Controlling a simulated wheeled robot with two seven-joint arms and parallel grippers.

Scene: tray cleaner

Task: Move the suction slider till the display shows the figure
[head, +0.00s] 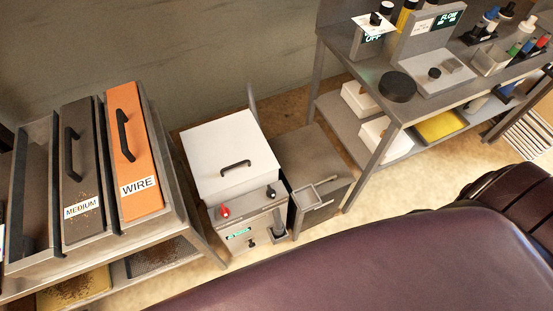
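Neither of my grippers is in view. I cannot tell for sure which part is the suction slider. A panel with a lit display (447,19) reading FLOW stands on the right bench, with smaller figures too small to read. A base plate in front of it carries a black knob (435,73) and a grey block (453,65). Another lit display (374,38) reads OFF, below a black knob (375,19).
A rack at left holds a dark MEDIUM tray (85,160) and an orange WIRE tray (132,150). A grey bin (318,180) stands beside the machine. The right bench (372,75) also bears a black round puck (398,86) and several bottles. Pale floor shows between.

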